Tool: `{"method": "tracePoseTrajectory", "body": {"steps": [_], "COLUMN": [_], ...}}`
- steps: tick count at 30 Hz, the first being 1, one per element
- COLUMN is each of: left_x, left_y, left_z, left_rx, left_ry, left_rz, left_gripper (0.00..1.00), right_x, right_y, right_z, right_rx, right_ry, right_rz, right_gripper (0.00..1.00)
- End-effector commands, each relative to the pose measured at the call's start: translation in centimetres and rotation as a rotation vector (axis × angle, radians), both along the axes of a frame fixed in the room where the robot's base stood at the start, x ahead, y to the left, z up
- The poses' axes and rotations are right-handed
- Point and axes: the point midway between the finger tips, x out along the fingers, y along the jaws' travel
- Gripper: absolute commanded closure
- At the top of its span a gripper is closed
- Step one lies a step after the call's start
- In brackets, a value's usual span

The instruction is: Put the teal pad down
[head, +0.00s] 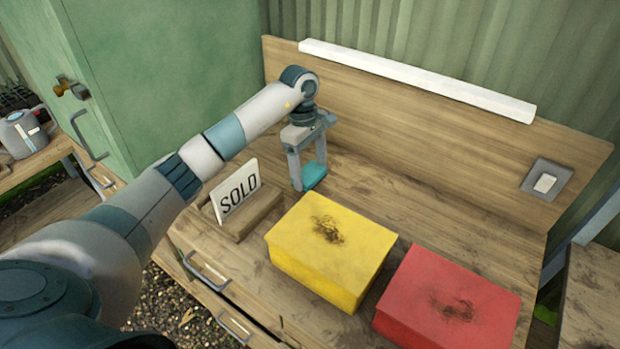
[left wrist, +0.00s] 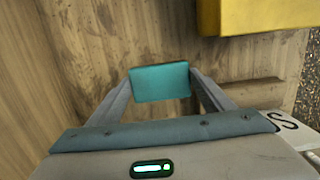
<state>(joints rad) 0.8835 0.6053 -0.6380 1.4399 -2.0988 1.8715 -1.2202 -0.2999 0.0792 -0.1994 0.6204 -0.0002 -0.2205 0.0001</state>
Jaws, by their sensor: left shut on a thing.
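The teal pad (head: 313,176) is a small flat block between the fingertips of my left gripper (head: 308,172). The gripper points down and is shut on the pad, over the wooden bench top behind the yellow box. In the left wrist view the teal pad (left wrist: 160,82) spans the gap between the two fingers of the left gripper (left wrist: 160,88), with bench wood beyond it. I cannot tell whether the pad touches the bench. My right gripper is in neither view.
A yellow box (head: 332,250) stands just in front and right of the gripper. A red box (head: 447,305) stands further right. A backboard (head: 430,130) closes the rear. Bare bench lies behind the boxes.

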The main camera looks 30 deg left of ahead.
Motion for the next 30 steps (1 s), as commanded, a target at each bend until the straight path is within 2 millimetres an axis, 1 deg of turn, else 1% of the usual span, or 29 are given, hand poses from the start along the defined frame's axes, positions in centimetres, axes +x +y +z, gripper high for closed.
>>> {"method": "tracePoseTrajectory", "body": {"steps": [4,9,12,20,25,26,27,28,30], "left_x": [-0.1,-0.1,0.0,0.0,0.0,0.0,0.0,0.0,0.0], "left_y": [-0.1,-0.1,-0.1,0.0,0.0,0.0,0.0,0.0,0.0], "left_z": [-0.9,-3.0,-3.7,-3.9,-4.3,-4.3,-4.2,-4.2,-4.2], "left_rx": [-0.003,-0.003,-0.001,0.0,0.0,0.0,0.0,0.0,0.0], "left_ry": [0.003,0.004,0.001,0.0,0.0,0.0,0.0,0.0,0.0], "left_rz": [0.001,0.002,0.0,0.0,0.0,0.0,0.0,0.0,0.0], "left_gripper": [0.44,0.44,0.44,0.44,0.44,0.24,0.14,0.08,0.08], "right_x": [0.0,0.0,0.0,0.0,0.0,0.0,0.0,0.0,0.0], "right_y": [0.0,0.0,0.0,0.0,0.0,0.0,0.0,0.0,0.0], "right_z": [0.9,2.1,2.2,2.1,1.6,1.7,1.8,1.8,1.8], "right_rx": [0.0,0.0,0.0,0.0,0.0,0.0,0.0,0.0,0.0], "right_ry": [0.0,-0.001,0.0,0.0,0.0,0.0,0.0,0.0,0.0], "right_rz": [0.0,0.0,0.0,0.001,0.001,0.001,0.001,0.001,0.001], "right_gripper": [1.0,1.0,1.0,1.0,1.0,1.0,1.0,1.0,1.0]}}
